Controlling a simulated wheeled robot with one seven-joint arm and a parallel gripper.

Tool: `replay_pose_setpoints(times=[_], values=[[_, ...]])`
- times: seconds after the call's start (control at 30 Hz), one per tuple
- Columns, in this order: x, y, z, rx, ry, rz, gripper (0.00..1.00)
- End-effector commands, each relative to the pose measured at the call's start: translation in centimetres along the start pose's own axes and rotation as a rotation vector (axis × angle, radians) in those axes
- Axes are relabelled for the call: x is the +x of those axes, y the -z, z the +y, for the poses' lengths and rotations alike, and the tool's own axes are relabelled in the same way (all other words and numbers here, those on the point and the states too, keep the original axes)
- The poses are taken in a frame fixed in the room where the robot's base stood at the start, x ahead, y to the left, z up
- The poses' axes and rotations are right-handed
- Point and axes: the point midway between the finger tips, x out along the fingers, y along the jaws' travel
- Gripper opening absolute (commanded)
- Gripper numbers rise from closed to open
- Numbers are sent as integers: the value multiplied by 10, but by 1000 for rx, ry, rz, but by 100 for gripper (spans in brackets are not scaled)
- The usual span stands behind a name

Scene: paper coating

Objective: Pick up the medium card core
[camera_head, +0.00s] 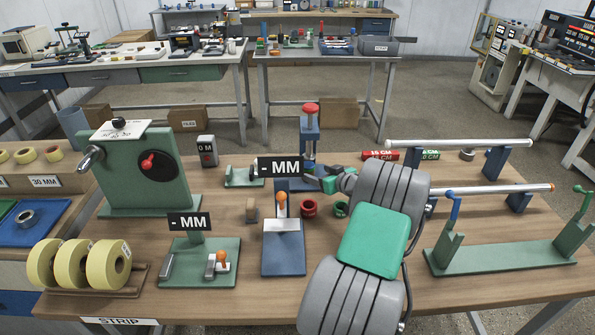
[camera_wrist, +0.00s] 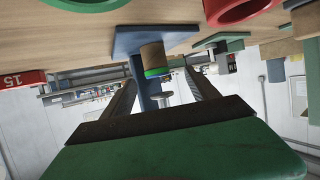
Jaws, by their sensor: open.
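A short brown cylinder with a green band (camera_wrist: 153,55), which looks like a card core, stands on the blue base plate (camera_wrist: 178,40) of a small press in the wrist view. That view is upside down, with the table at the top. I cannot read its size. My gripper (camera_wrist: 165,80) is open, its two fingers on either side of the line to the core, and nothing is held. In the head view my gripper (camera_head: 325,182) is beside the blue press (camera_head: 311,125) with the red knob. The core is not clearly visible there.
A red ring (camera_head: 309,208) and a green ring (camera_head: 341,209) lie close by the gripper. An MM sign (camera_head: 280,167) stands just left of it. A blue stand with an orange knob (camera_head: 282,202) is in front. Rods on blue supports (camera_head: 495,160) lie to the right.

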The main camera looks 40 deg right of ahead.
Motion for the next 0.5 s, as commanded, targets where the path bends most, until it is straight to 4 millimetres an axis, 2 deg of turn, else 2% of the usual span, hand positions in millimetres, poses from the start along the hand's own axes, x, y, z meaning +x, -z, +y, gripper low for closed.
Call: replay_pose_setpoints(times=[0.5], values=[[71,-2,7,0,2,-2,69]])
